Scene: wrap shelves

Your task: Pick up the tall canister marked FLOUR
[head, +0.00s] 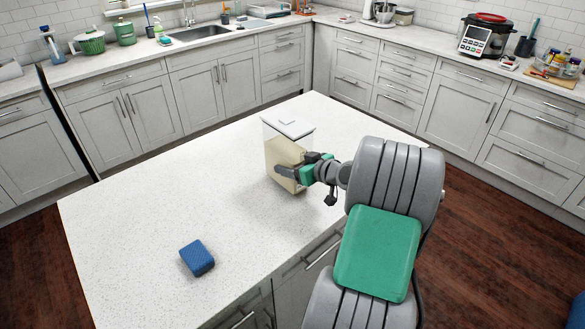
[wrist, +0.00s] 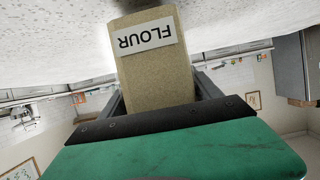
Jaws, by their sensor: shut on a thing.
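The tall clear canister (head: 280,151) with a white lid and pale contents is upright at the right part of the island. My gripper (head: 286,172) is shut on it, with a finger along its side. In the wrist view the canister (wrist: 158,75) fills the space between the fingers, and its FLOUR label (wrist: 147,41) shows upside down. From these views I cannot tell whether its base touches the counter.
The island top (head: 150,215) is a wide speckled white surface, mostly clear. A blue sponge-like block (head: 197,258) lies near its front. Counters with a sink (head: 202,32), pots and a multicooker (head: 484,35) line the walls behind.

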